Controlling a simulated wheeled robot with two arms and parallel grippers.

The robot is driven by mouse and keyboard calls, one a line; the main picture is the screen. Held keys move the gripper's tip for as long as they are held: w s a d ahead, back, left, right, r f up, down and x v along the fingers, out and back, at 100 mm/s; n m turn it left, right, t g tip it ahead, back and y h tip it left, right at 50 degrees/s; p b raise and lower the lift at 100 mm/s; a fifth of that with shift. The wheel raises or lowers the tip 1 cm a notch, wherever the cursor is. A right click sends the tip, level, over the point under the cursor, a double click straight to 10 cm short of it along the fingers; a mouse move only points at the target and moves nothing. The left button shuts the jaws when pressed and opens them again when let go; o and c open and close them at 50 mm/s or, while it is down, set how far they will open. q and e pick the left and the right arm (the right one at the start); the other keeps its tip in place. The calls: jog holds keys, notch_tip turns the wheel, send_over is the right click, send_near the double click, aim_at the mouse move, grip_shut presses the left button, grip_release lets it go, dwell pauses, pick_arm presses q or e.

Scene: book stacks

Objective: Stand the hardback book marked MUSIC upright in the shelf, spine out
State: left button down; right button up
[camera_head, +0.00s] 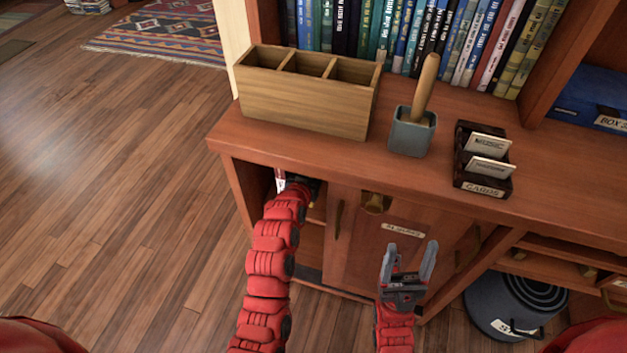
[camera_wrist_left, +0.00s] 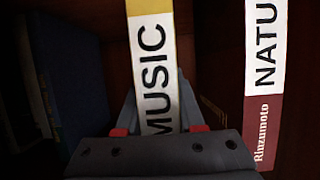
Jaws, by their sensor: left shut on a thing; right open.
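The MUSIC book shows in the left wrist view as a white spine with a yellow band at its top (camera_wrist_left: 152,65). It stands roughly upright between the fingers of my left gripper (camera_wrist_left: 156,98), which is shut on it, spine toward the camera. In the head view my left gripper (camera_head: 292,186) is inside the open left compartment of the wooden shelf unit (camera_head: 243,192), mostly hidden by its own arm. My right gripper (camera_head: 408,262) is open and empty in front of the cabinet door.
A white and dark red book marked NATU (camera_wrist_left: 264,85) stands right of the MUSIC book, with a gap between. Dark books (camera_wrist_left: 75,75) stand at the left. On the counter are a wooden divided box (camera_head: 300,100), a grey cup (camera_head: 411,132) and a card holder (camera_head: 484,182).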

pick_arm(q)
notch_tip(320, 180, down, 4)
jog(key=shift+r+b, duration=0.2)
jog(key=shift+b, duration=0.15)
jog(key=shift+r, duration=0.1)
jog(key=c, duration=0.5)
grip_release()
jog(key=shift+s+a+r, duration=0.2)
jog(key=shift+s, duration=0.25)
jog(key=p+v, duration=0.2)
jog(key=v, duration=0.9)
